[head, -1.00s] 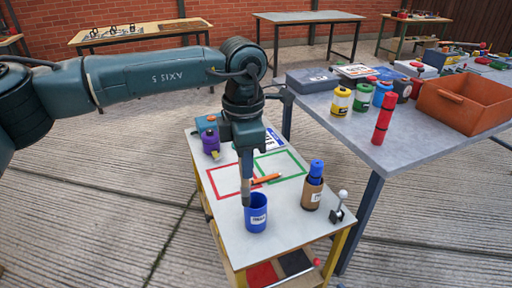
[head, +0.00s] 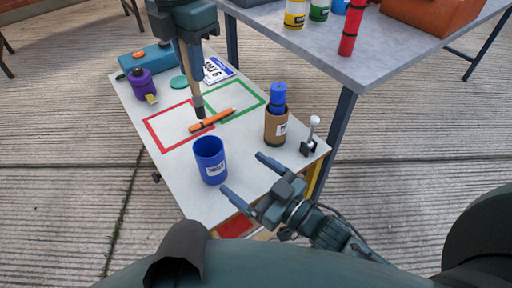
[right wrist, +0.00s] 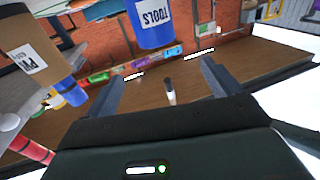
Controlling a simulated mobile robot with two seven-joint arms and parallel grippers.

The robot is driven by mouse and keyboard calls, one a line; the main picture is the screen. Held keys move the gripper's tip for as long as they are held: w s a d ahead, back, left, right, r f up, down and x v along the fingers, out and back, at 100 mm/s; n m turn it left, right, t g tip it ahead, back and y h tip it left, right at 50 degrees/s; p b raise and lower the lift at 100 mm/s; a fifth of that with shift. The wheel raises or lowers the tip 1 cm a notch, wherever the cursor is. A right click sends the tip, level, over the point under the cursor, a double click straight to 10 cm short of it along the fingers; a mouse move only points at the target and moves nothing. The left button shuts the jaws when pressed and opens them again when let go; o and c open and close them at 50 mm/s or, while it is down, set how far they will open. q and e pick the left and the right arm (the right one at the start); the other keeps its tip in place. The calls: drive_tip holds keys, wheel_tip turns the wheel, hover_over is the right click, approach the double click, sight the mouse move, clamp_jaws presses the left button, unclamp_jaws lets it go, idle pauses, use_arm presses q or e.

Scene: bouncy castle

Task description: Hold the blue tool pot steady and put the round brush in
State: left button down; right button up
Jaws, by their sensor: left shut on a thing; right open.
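The blue tool pot (head: 203,169) stands upright on the small white table, its white label facing the front right. My left gripper (head: 190,45) is at the top of the head view, shut on a long thin thing, apparently the round brush (head: 197,88). It hangs tip down, its dark end showing a little behind and above the pot's rim in the picture, outside the pot. My right gripper (head: 241,174) is open and empty to the pot's right, fingers pointing at it without touching. In the right wrist view the pot (right wrist: 155,30) appears upside down beyond the open fingers.
A brown pot (head: 275,128) holding a blue thing stands right of the blue pot, close to my right gripper. An orange marker (head: 212,120) lies across red and green outlines. A purple bottle (head: 142,84) and a small lever (head: 310,136) are near the edges.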

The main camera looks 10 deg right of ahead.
sight(196, 149)
drive_tip(key=w+d+f+n+g+y, duration=0.2)
drive_tip(key=w+d+n+g+y, duration=0.1)
drive_tip(key=w+n+g+y, duration=0.4)
drive_tip(key=shift+m+g+h, duration=0.3)
drive_tip(key=shift+g+h, duration=0.1)
drive_tip(key=shift+h, duration=0.2)
drive_tip(key=x, duration=1.1)
drive_tip(key=shift+s+a, duration=0.15)
drive_tip(key=shift+s, duration=0.1)
drive_tip(key=shift+c, duration=0.4)
